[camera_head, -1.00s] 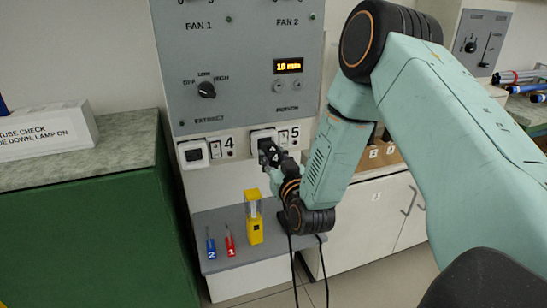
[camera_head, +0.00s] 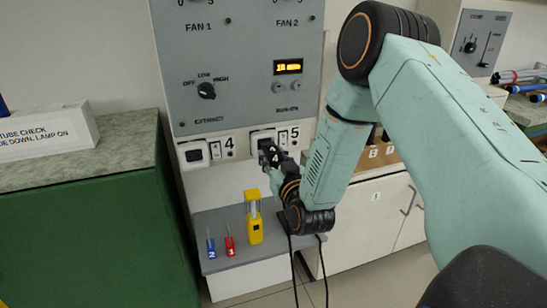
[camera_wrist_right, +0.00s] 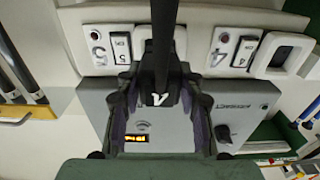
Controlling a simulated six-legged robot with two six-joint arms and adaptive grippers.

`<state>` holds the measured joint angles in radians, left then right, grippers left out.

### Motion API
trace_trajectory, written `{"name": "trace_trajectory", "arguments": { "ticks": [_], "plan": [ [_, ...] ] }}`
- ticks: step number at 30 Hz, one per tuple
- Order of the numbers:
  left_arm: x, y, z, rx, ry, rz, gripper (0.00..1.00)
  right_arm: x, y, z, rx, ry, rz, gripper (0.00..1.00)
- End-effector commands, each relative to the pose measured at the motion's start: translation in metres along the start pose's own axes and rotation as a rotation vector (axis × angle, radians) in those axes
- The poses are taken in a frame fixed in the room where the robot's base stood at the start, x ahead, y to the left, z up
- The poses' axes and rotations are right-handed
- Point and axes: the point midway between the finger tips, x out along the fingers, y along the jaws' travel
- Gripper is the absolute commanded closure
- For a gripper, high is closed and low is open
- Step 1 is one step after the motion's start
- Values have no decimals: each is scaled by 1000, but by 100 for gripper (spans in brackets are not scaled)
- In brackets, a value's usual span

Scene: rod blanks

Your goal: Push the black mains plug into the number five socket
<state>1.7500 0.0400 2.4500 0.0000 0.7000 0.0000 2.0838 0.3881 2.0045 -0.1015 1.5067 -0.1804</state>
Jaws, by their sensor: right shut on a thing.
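The black mains plug (camera_wrist_right: 160,88) is held between the fingers of my right gripper (camera_wrist_right: 160,105), with a pale mark on its back. Its dark cable crosses the middle of the wrist view. In the head view my right gripper (camera_head: 270,155) is at the lower edge of the number five socket (camera_head: 262,136) and hides its lower part. In the wrist view the plug and cable cover much of that socket (camera_wrist_right: 180,42). I cannot tell whether the plug's pins are in the socket. My left gripper is not in view.
The number four socket (camera_head: 193,155) is to the left and looks empty. A shelf (camera_head: 215,225) below carries a blue tool (camera_head: 211,245), a red tool (camera_head: 230,243) and a yellow tester (camera_head: 254,222). A green cabinet (camera_head: 90,230) stands at left. Black cables (camera_head: 293,265) hang below my wrist.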

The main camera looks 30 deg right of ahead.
Motion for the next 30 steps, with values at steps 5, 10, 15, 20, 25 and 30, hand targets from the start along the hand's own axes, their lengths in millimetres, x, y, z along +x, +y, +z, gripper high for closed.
{"name": "trace_trajectory", "arguments": {
  "ticks": [5,10,15,20,25,30],
  "plan": [
    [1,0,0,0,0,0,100,3,0,0,0,1,0,100],
    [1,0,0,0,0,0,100,7,0,0,0,2,0,100],
    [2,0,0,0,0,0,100,10,0,0,0,1,0,100],
    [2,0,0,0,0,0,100,14,0,0,0,1,0,100],
    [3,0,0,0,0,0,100,17,0,0,0,2,0,100],
    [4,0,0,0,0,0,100,21,0,0,0,0,0,100]
  ]
}}
